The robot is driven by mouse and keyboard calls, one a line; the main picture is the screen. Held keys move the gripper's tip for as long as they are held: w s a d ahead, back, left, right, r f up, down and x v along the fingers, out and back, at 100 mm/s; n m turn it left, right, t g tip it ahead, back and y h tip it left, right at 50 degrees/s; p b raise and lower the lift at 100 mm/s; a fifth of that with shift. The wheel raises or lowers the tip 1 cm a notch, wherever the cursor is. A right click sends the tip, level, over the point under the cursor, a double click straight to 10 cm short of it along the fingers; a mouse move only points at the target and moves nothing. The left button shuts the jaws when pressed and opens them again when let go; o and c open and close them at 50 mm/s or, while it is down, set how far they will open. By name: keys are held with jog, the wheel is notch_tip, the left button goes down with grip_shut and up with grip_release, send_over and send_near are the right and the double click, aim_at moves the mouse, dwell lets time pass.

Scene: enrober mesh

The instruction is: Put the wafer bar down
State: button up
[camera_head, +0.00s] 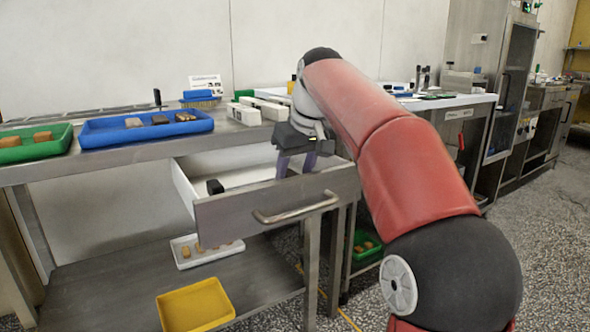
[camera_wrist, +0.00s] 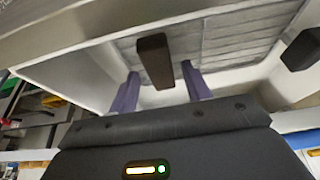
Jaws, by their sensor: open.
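The wafer bar, a dark brown block (camera_wrist: 154,60), shows in the wrist view inside the open drawer, over a grey lined surface (camera_wrist: 236,38). My gripper (camera_wrist: 160,80) has its two purple fingers spread apart, one to each side of the bar's near end, with gaps visible between. The bar seems to lie on the drawer's bottom; contact is hard to tell. In the head view my gripper (camera_head: 297,165) points down into the drawer (camera_head: 285,205), behind its steel front. The bar is hidden there.
A black block (camera_head: 215,187) lies at the drawer's left; a dark block also shows in the wrist view (camera_wrist: 302,50). Above are a blue tray (camera_head: 90,141) with several bars and a green tray (camera_head: 60,146). White (camera_head: 183,262) and yellow (camera_head: 196,305) trays sit below.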

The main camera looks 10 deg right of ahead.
jog(key=p+v, duration=0.3)
jog(key=v, duration=0.8)
jog(key=shift+r+p, duration=0.25)
jog(key=shift+p, duration=0.1)
jog(key=shift+s, duration=0.15)
